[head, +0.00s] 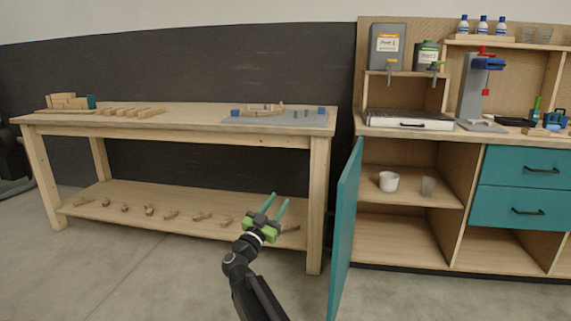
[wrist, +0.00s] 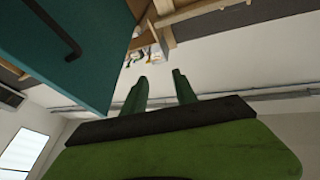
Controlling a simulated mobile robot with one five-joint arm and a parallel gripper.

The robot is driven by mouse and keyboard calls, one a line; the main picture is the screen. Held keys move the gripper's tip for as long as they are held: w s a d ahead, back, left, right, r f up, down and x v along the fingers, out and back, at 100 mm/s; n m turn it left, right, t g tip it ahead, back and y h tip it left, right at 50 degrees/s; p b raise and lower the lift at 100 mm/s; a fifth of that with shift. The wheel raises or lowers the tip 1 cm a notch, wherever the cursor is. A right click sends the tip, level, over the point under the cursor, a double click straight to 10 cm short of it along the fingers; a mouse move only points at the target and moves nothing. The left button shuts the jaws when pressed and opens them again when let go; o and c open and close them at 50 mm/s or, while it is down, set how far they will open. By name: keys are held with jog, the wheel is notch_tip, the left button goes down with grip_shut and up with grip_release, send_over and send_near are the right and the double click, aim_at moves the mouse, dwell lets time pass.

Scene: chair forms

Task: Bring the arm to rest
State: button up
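My gripper (head: 277,208) is at the lower middle of the head view, raised in front of the wooden table. Its two green fingers stand apart with nothing between them. It also shows in the wrist view (wrist: 157,85), where the fingers are spread and empty. My dark arm rises from the bottom edge of the head view. The gripper appears clear of the table and of the open teal door (head: 346,235) to its right.
A wooden table (head: 180,118) holds wood blocks and a grey mat (head: 275,121); small wood pieces lie on its lower shelf (head: 150,221). A cabinet stands right, with a white cup (head: 388,181) and a grey cup (head: 428,186) inside. The floor (head: 130,275) at front left is clear.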

jog(key=w+a+f+n+y+p, duration=0.2)
jog(key=w+a+f+n+y, duration=0.15)
jog(key=n+y, duration=0.85)
jog(key=s+d+f+g+y, duration=0.1)
jog(key=s+d+f+g, duration=0.15)
jog(key=f, duration=0.25)
jog(key=s+d+f+g+y+p, duration=0.1)
jog(key=s+f+g+y, duration=0.15)
jog(key=f+g, duration=0.2)
jog(key=s+d+f+g, duration=0.2)
jog(key=s+f, duration=0.1)
jog(key=f, duration=0.2)
jog(key=s+d+f+m+g+h+p, duration=0.1)
jog(key=s+d+f+g+h, duration=0.2)
jog(key=s+d, duration=0.4)
jog(key=s+d+f+m+g, duration=0.25)
jog(key=s+d+g, duration=0.2)
jog(key=s, duration=0.35)
jog(key=s+d+f+m+g+h+p, duration=0.1)
jog(key=s+d+f+g+h, duration=0.15)
jog(key=s+d, duration=0.5)
notch_tip(320, 180, up, 37)
jog(key=a+p, duration=0.1)
jog(key=p, duration=3.6)
jog(key=shift+w+a+n+y+p, duration=0.2)
jog(key=shift+n+y+p, duration=0.1)
jog(key=shift+n+y, duration=0.1)
jog(key=shift+f, duration=0.1)
